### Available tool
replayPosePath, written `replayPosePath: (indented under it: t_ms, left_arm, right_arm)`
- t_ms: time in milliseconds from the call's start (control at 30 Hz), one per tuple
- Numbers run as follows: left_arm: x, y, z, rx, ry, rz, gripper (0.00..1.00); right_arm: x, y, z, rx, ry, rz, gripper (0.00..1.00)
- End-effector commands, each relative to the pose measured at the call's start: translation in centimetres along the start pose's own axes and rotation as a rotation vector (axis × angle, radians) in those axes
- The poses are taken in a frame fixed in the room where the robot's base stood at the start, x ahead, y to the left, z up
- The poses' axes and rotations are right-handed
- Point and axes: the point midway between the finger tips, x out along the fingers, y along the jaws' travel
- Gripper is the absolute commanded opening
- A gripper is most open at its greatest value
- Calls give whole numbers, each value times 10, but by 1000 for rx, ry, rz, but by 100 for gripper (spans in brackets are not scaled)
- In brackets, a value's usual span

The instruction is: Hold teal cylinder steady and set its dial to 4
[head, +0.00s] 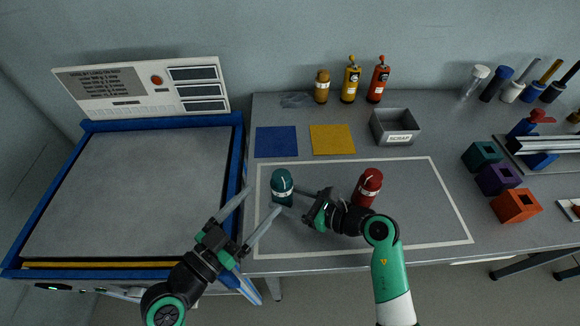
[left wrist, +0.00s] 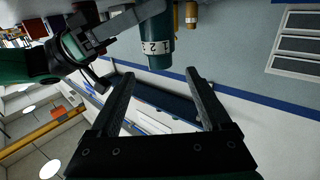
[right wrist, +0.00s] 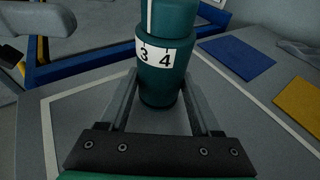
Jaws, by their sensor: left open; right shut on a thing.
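The teal cylinder (head: 282,190) stands upright near the left end of the white outline on the table. In the right wrist view its cap (right wrist: 170,20) has a white vertical line above a white band (right wrist: 165,57) showing 3 and 4. The line meets the band between them, nearer the 3. In the left wrist view the band (left wrist: 158,47) shows 1 and 2. My right gripper (right wrist: 158,78) is shut on the lower body, from the right in the head view. My left gripper (head: 264,199) is open and empty, just in front and left of the cylinder, apart from it.
A red cylinder (head: 368,187) stands close behind my right arm. A blue-rimmed platform (head: 236,165) borders the work area on the left. Blue (head: 276,141) and yellow (head: 332,139) mats and a scrap bin (head: 397,138) lie behind. The outline's right part is clear.

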Motion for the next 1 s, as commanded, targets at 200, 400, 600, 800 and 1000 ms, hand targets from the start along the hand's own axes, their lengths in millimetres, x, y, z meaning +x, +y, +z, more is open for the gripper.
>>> replayPosePath:
  t_ms: [200, 400, 600, 800, 1000]
  left_arm:
    - [37, 1, -1, 1, 1, 4, 82]
    - [84, 1, -2, 1, 1, 3, 82]
    - [111, 0, -2, 1, 2, 1, 82]
    - [117, 0, -1, 2, 1, 0, 82]
    - [116, 0, -1, 2, 1, 0, 72]
  right_arm:
    - [0, 0, -1, 1, 1, 1, 33]
    - [0, 0, -1, 1, 2, 0, 33]
    - [0, 0, -1, 1, 2, 0, 33]
    - [0, 0, -1, 1, 2, 0, 33]
    - [0, 0, -1, 0, 2, 0, 33]
